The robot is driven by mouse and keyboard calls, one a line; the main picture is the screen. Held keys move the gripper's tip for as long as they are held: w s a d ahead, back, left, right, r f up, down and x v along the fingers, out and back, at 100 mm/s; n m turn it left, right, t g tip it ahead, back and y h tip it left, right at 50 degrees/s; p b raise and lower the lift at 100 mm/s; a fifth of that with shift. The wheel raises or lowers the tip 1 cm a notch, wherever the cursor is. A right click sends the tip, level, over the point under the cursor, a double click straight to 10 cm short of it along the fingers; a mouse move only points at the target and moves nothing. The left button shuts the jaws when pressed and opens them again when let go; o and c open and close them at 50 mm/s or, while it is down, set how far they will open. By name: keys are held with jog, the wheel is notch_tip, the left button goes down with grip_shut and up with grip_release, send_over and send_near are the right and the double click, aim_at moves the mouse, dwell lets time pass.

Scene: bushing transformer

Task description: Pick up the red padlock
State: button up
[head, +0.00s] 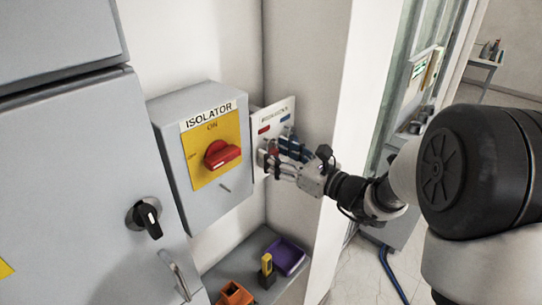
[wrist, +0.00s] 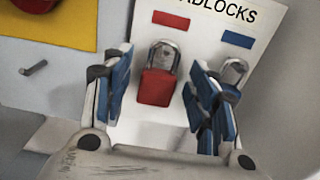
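The red padlock (wrist: 155,88) hangs by its silver shackle on a white padlock board (wrist: 200,45), below a red label. My gripper (wrist: 160,80) is open, with one blue-padded finger on each side of the padlock and visible gaps between. In the head view my gripper (head: 282,158) is up at the board (head: 283,112), and a bit of the red padlock (head: 273,149) shows beside the fingers. A second padlock (wrist: 234,72) hangs under the blue label, mostly hidden behind the right finger.
The grey isolator box (head: 212,160) with its red rotary switch (head: 222,154) stands just left of the board. A wall corner lies right of it. Below is a grey ledge with an orange bin (head: 235,293), a purple tray (head: 287,255) and a yellow-and-black item (head: 267,268).

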jog(key=c, duration=1)
jog(key=shift+r, duration=0.1)
jog(key=shift+r, duration=0.65)
jog(key=shift+r+p+v, duration=0.2)
jog(key=shift+p+v, duration=0.05)
jog(key=shift+v, duration=2.75)
jog(key=shift+r+p+v, duration=0.2)
jog(key=shift+r+v, duration=0.05)
jog(key=shift+v, duration=2.75)
jog(key=shift+r+p+v, duration=0.2)
jog(key=shift+p+v, duration=0.05)
jog(key=shift+v, duration=2.75)
jog(key=shift+s, duration=0.1)
jog(key=shift+p+v, duration=0.5)
jog(key=shift+v, duration=2.95)
